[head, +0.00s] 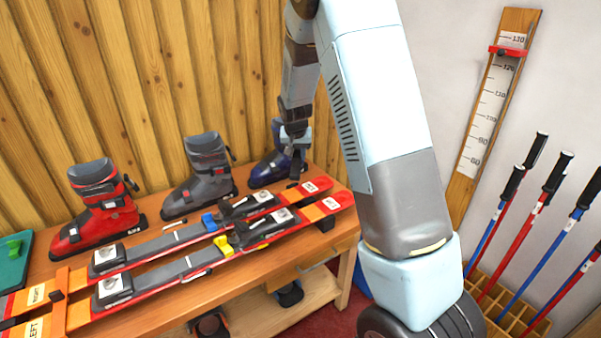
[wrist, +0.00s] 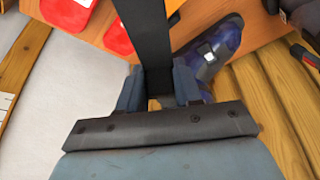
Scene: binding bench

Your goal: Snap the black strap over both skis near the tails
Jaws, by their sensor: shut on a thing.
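Two red-and-orange skis lie side by side along the bench in the head view, the rear ski (head: 262,207) and the front ski (head: 325,207). Their right-hand ends also show red in the wrist view (wrist: 120,38). My gripper (head: 294,140) is above these right-hand ends, in front of the blue boot. It is shut on the black strap (wrist: 148,35). The strap runs from between the fingers (wrist: 160,88) up the wrist picture, past the ski ends. I cannot tell whether its other end touches a ski.
A red boot (head: 97,212), a grey boot (head: 206,172) and a blue boot (head: 265,172) stand along the wooden wall behind the skis. The blue one also shows close beside the gripper in the wrist view (wrist: 222,42). Poles (head: 535,200) and a height scale (head: 490,100) are at right.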

